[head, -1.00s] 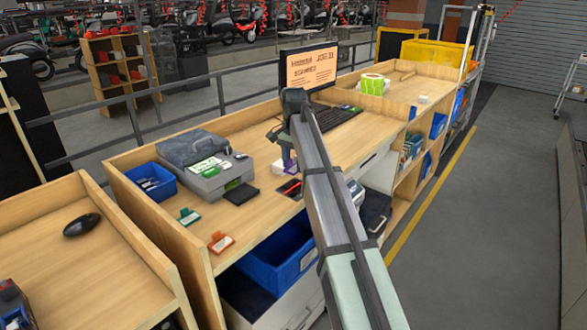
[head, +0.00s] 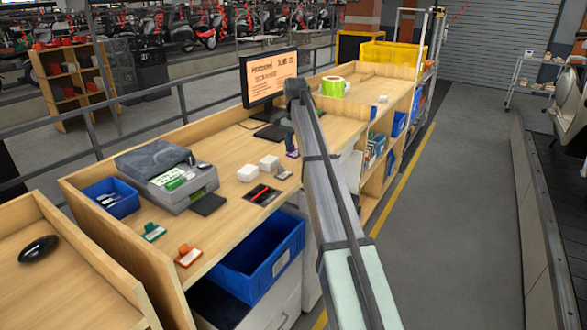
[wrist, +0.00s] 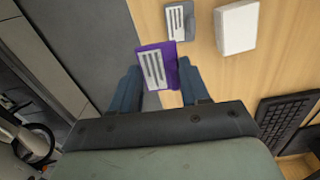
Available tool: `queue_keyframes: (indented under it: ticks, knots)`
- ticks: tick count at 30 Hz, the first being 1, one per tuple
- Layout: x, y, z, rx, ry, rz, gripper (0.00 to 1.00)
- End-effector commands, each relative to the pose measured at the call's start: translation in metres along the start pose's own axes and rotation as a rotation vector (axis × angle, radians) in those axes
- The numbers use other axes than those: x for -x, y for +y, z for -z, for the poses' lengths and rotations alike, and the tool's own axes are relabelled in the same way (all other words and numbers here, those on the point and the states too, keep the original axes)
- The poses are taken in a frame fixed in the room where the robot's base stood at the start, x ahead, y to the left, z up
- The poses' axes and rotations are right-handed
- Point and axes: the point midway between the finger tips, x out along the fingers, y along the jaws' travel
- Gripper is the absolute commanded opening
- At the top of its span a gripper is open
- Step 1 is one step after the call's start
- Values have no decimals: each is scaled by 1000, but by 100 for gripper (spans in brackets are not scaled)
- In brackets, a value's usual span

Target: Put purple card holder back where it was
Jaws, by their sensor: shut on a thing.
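The purple card holder (wrist: 171,62), with a white lined card on its face, is between the two fingers of my gripper (wrist: 168,88) in the wrist view. My gripper is shut on it. In the head view my gripper (head: 291,140) is over the wooden counter (head: 330,132) near its front edge, and a small purple part of the holder (head: 291,149) shows below it. A grey card holder (wrist: 180,22) lies on the counter just beyond in the wrist view.
Two white boxes (head: 247,173) and a black-and-red card (head: 263,195) are left of my gripper. A monitor (head: 272,76) and keyboard (wrist: 286,120) are nearby.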

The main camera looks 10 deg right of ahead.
Motion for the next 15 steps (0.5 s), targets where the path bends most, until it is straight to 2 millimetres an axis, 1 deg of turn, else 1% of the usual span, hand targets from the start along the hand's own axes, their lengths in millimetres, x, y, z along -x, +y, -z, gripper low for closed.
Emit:
queue_keyframes:
  ticks: [1,3,5,8,11,15]
  knots:
    - [6,-11,21,-3,0,0,17]
    - [10,-20,34,2,1,1,17]
    - [12,-28,42,10,2,2,17]
    - [16,-36,49,23,5,5,17]
    - [16,-39,52,41,7,7,17]
    - [8,-38,50,63,9,8,17]
